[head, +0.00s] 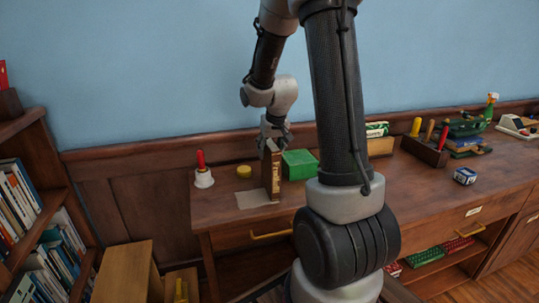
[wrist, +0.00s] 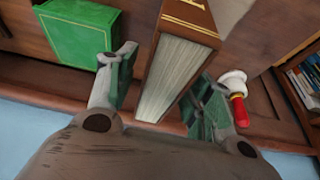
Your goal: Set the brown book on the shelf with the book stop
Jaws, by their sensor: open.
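The brown book (head: 272,177) stands upright on the desk, near its left end, with its titled spine facing the head camera. In the wrist view the same book (wrist: 178,68) shows its pale page edges between the two fingers. My gripper (head: 273,136) is over the top of the book; in the wrist view its open fingers (wrist: 163,92) sit on either side of it. I cannot tell whether either finger touches the cover. A wooden bookcase (head: 85,235) with rows of books stands at the left. I cannot make out a book stop on its shelves.
A green box (head: 300,164) lies right beside the book. A red-handled white bell (head: 203,172) and a yellow round object (head: 244,171) stand to its left. A paper sheet (head: 254,198) lies in front. A wooden tool holder (head: 424,149) and toys stand farther right.

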